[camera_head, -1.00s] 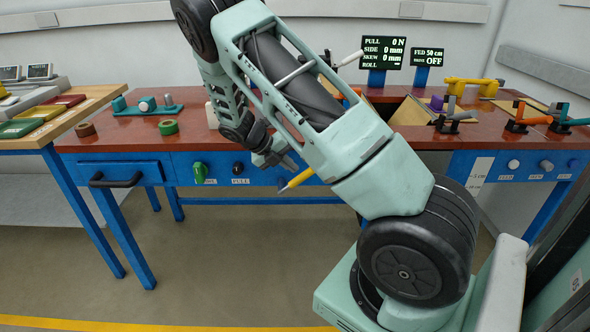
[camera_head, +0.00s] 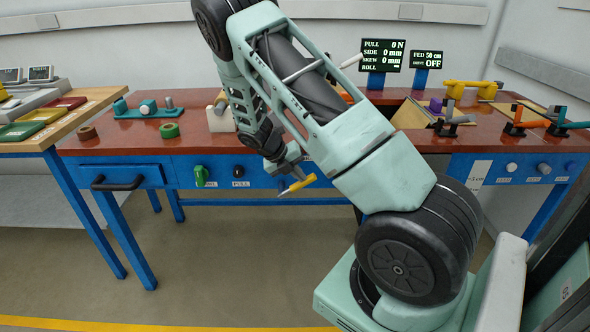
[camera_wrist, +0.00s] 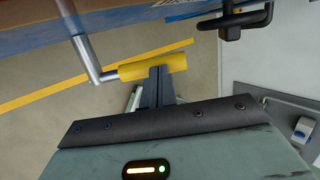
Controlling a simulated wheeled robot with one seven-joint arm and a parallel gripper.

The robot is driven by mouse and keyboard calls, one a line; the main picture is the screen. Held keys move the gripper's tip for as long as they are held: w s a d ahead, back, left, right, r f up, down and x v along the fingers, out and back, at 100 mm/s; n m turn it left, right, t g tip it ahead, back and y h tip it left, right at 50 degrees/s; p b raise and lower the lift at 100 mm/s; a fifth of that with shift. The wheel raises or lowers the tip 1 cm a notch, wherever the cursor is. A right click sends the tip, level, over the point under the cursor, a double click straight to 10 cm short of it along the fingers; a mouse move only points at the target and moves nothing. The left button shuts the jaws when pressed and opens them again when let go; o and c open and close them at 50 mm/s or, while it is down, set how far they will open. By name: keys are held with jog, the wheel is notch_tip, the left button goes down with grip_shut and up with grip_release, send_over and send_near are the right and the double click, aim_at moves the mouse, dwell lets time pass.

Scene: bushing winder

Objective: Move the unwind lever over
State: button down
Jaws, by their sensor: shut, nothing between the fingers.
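The lever with a yellow handle (camera_head: 303,184) is at the front of the blue bench, and I take it as the unwind lever; no readable label shows on it. In the wrist view its yellow grip (camera_wrist: 135,70) sits on a bent silver rod. My gripper (camera_head: 287,180) is at this handle, low in front of the bench. In the wrist view my shut fingers (camera_wrist: 158,75) reach to the grip and overlap it; I cannot tell whether they touch it. Nothing is between the fingers.
A green knob (camera_head: 200,176) and a dark PULL knob (camera_head: 238,171) sit on the bench front to the left. A black drawer handle (camera_head: 117,184) sticks out further left. The display (camera_head: 383,55) reads pull 0 N. The floor before the bench is clear.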

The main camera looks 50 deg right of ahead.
aim_at(309, 180)
jog(key=shift+s+d+f+t+y+p, duration=0.35)
jog(key=shift+s+d+t+y+p, duration=0.4)
jog(key=shift+p, duration=0.3)
jog(key=shift+s+d+f+t+y+p, duration=0.2)
jog(key=shift+s+f+t+y+p, duration=0.15)
jog(key=shift+f+t+y+p, duration=0.3)
jog(key=shift+f, duration=0.45)
jog(key=shift+s+d+f, duration=0.15)
jog(key=shift+s, duration=0.05)
jog(key=shift+r+p, duration=0.45)
jog(key=shift+p, duration=0.15)
jog(key=s+p+v, duration=0.1)
jog(key=p+v, duration=0.1)
jog(key=v, duration=1.1)
jog(key=shift+p, duration=0.35)
jog(key=shift+w+r, duration=0.15)
